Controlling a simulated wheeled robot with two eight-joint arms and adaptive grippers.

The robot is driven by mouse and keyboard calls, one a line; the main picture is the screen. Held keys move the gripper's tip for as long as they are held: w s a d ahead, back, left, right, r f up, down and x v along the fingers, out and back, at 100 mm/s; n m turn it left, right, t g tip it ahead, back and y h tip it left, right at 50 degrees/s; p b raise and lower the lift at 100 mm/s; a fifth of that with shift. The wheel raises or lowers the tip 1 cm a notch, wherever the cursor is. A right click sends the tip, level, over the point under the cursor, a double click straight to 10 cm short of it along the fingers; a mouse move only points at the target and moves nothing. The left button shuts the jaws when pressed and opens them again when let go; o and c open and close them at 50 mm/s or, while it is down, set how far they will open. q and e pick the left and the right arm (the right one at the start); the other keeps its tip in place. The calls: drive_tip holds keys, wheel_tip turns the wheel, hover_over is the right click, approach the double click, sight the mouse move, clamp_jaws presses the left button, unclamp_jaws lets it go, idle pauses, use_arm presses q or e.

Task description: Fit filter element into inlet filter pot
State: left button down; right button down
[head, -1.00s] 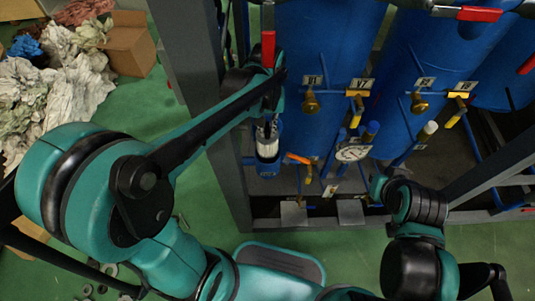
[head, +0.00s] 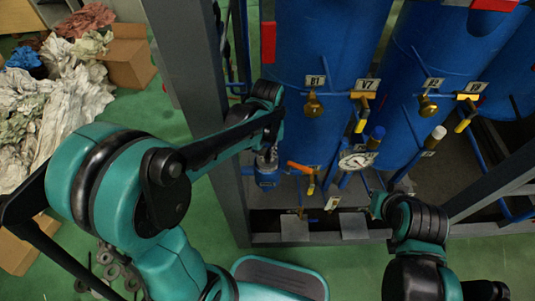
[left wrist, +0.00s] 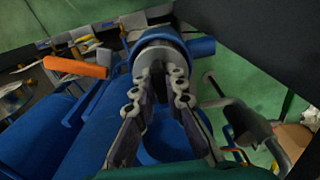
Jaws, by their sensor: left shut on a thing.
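The inlet filter pot (head: 266,181) is a blue cup on the left of the blue rig, below the tall blue vessel. In the left wrist view its blue rim (left wrist: 160,34) rings the pale grey round end of the filter element (left wrist: 160,50). My left gripper (head: 267,157) is over the pot's mouth, its two fingers (left wrist: 160,84) shut on the element. The element appears to sit inside the rim; how deep it goes is hidden. Part of my right arm is at the lower right, but its gripper is not clearly visible.
An orange-handled valve (head: 299,167) is just right of the pot and shows large in the left wrist view (left wrist: 76,67). A gauge (head: 357,160) is further right. A grey frame post (head: 190,70) stands left. Open green floor lies in front.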

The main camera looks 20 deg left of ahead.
use_arm(q)
drive_tip(key=shift+f+b, duration=0.35)
drive_tip(key=shift+f, duration=0.3)
drive_tip(key=c, duration=1.6)
unclamp_jaws()
wheel_tip(320, 180, up, 9)
drive_tip(key=p, duration=0.4)
drive_tip(key=shift+p, duration=0.3)
drive_tip(key=shift+f, duration=0.1)
